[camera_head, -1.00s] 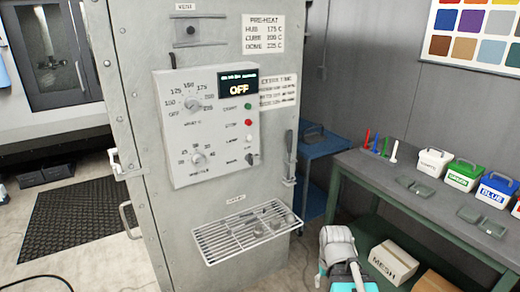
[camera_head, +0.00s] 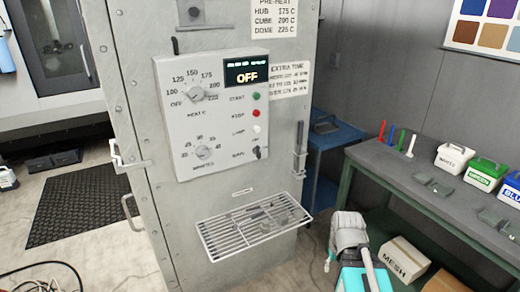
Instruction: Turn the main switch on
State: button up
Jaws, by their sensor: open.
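The oven's control panel (camera_head: 207,115) faces me on the grey cabinet. Its dark display (camera_head: 247,72) reads OFF. Below it are a green button (camera_head: 256,96), a red button (camera_head: 256,113), a small white control (camera_head: 256,129) and a small dark switch (camera_head: 257,153) with a label too blurred to read. A dark-handled lever (camera_head: 300,136) stands upright on the cabinet's right edge. I cannot tell for certain which of these is the main switch. My gripper's fingers are not in view. Only grey and teal parts of my arm show at the bottom, apart from the panel.
A wire rack (camera_head: 252,228) juts out below the panel. A handle (camera_head: 129,158) sticks out at the cabinet's left edge. A workbench (camera_head: 385,170) with tubs and a blue cart (camera_head: 335,138) stand right. Cables (camera_head: 45,275) lie on the floor at bottom left.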

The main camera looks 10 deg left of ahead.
jog(key=w+a+r+n+t+y, duration=0.25)
jog(key=w+a+n+y, duration=0.2)
jog(key=w+a, duration=0.5)
jog(key=n+t+y+b, duration=0.2)
jog(key=t+y, duration=0.4)
jog(key=t, duration=0.7)
send_near(260, 150)
jog(key=shift+s+d+r+g+h, duration=0.2)
jog(key=shift+s+d, duration=0.2)
jog(key=shift+s, duration=0.2)
jog(key=shift+s+d+r+g+h, duration=0.1)
jog(key=shift+s+d+r, duration=0.1)
jog(key=shift+s+d, duration=0.3)
jog(key=shift+a, duration=0.2)
jog(key=x, duration=1.3)
jog(key=shift+w+a+r, duration=0.1)
jog(key=shift+w+a, duration=0.05)
jog(key=shift+a, duration=0.05)
